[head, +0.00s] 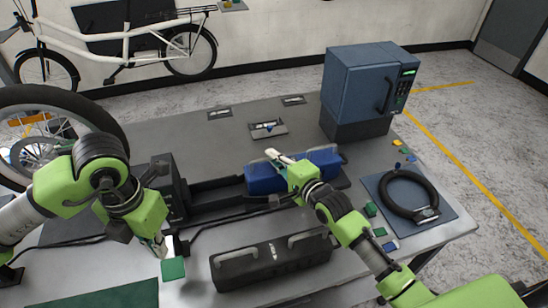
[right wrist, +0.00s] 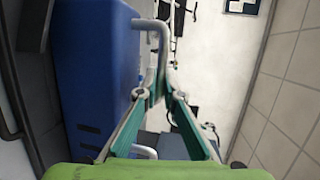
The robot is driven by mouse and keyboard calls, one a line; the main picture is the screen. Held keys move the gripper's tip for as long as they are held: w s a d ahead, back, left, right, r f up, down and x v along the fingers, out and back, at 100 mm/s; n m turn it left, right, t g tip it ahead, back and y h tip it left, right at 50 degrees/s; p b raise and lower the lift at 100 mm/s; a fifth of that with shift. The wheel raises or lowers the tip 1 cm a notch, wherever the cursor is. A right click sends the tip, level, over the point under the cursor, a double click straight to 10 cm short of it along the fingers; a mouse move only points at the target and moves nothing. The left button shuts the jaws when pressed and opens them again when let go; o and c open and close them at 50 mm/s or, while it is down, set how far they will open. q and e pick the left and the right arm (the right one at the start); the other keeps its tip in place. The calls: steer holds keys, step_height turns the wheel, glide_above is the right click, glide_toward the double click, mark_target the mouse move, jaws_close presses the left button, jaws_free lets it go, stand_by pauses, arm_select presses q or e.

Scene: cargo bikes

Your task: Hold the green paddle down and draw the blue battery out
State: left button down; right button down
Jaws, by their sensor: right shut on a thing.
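The blue battery (head: 262,182) lies on a dark rail (head: 216,197), apart from the black dock block (head: 172,195) to its left. My right gripper (head: 276,158) is at the battery's grey handle. In the right wrist view its fingers (right wrist: 158,98) close around the handle (right wrist: 153,27), with the blue battery body (right wrist: 97,75) at left. The green paddle (head: 173,268) sits at the table's front, left of centre. My left gripper (head: 163,250) points down at it; I cannot tell whether they touch, or whether its fingers are open.
A black battery (head: 270,263) with grey handles lies in front of the rail. A dark blue cabinet (head: 357,88) stands at the back right. A black ring lock (head: 383,195) lies on a blue mat (head: 447,212) at the right. A wheel (head: 55,110) stands at the left.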

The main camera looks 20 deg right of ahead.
arm_select(q)
step_height(320, 180, up, 8)
steer(key=shift+f, duration=0.25)
arm_select(e)
steer(key=shift+w+r, duration=0.1)
steer(key=shift+r, duration=0.2)
steer(key=c, duration=2.1)
jaws_free()
steer(key=shift+f, duration=0.1)
steer(key=shift+s+f, duration=0.1)
steer(key=shift+s, duration=0.1)
